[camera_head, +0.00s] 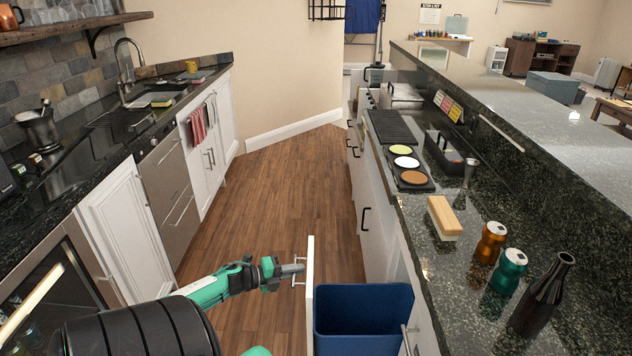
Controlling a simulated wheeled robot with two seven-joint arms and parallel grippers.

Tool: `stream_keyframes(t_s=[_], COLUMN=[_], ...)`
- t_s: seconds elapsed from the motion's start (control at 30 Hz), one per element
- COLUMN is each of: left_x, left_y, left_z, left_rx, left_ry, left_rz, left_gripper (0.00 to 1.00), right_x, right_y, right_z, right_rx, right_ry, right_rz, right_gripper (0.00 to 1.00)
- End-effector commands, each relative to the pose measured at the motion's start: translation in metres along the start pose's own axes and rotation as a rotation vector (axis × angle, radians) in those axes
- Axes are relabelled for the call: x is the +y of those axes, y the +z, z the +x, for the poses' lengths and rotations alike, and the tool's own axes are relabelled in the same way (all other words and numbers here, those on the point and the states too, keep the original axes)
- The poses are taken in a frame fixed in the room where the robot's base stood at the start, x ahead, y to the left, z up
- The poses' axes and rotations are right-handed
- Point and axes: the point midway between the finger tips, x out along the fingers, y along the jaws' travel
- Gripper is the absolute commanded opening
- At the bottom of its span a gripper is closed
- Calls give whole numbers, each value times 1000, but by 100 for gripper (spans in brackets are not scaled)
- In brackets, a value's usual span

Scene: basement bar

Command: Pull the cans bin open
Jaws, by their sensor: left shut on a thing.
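The cans bin is a pull-out with a white front panel (310,300), seen nearly edge-on, and a blue bin (362,330) behind it. It stands out from the right-hand counter into the aisle, and the blue bin's open top shows. My left gripper (298,270) reaches in from the left and is shut on the handle (301,269) on the panel's aisle side. The panel's lower part and the bin's bottom are cut off by the frame. My right gripper is not in view.
The right counter (450,285) carries an orange can (491,243), a teal can (508,272), a dark bottle (541,298) and a wooden block brush (444,216). White cabinets (125,230) line the left. The wooden floor (285,195) between is clear.

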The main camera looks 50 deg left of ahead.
Motion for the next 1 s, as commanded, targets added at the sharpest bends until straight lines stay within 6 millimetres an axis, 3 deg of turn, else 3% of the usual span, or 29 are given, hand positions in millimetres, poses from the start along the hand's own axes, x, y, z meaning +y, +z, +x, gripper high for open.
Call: stream_keyframes(t_s=[0.2,0.6,0.63,0.73,1.0], left_x=[4,5,5,5,4], left_y=[7,8,8,8,8], left_z=[-16,-18,-18,-18,-18], left_rx=[-2,-1,-1,-1,0], left_ry=[1,1,1,1,0], left_rz=[-1,-1,-1,-1,-1], left_gripper=[0,0,14,33,33], right_x=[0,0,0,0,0], right_y=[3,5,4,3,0], right_z=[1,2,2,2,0], right_rx=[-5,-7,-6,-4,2], right_ry=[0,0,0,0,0], right_rz=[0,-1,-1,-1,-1], right_gripper=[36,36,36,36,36])
